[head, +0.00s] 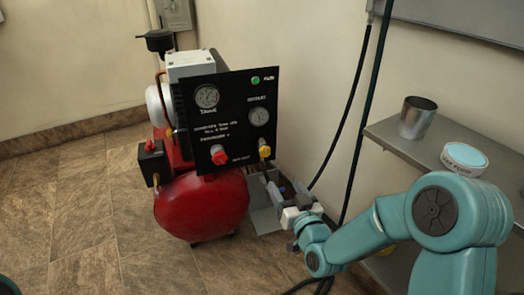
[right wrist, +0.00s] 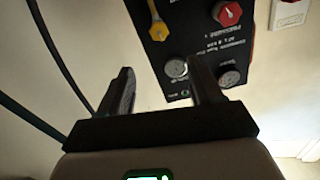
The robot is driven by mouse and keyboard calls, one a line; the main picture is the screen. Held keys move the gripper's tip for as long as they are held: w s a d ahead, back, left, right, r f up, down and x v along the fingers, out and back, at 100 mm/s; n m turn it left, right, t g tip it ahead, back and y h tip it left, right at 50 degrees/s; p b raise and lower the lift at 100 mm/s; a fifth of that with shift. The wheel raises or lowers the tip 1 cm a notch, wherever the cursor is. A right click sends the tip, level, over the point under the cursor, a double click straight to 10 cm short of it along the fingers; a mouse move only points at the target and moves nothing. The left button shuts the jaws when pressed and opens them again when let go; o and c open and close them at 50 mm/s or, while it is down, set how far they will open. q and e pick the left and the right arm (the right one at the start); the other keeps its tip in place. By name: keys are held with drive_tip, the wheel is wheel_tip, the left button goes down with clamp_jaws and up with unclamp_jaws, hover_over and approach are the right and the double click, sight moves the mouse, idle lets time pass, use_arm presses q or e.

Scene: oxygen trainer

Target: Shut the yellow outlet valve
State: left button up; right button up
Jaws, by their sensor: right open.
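The yellow outlet valve (head: 264,152) sits at the lower right of the black panel (head: 234,135). It also shows upside down at the top of the right wrist view (right wrist: 158,30). My right gripper (head: 271,180) is open, just below the yellow valve in the head view, and appears apart from it. In the right wrist view its two dark fingers (right wrist: 156,75) are spread with nothing between them, and the valve lies beyond the tips. I cannot tell how far the valve is turned. My left gripper is out of view.
A red knob (head: 219,157) is left of the yellow valve, with two gauges (head: 206,96) above. The red tank (head: 202,205) is under the panel. Black hoses (head: 352,110) hang along the wall.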

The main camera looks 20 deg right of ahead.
sight(266, 152)
drive_tip(key=w+b, duration=0.1)
drive_tip(key=w, duration=0.6)
drive_tip(key=w+b, duration=0.2)
drive_tip(key=w, duration=0.5)
drive_tip(key=shift+w+a+f, duration=0.15)
drive_tip(key=shift+w, duration=0.1)
drive_tip(key=shift+w+b, duration=0.3)
drive_tip(key=shift+w, duration=0.3)
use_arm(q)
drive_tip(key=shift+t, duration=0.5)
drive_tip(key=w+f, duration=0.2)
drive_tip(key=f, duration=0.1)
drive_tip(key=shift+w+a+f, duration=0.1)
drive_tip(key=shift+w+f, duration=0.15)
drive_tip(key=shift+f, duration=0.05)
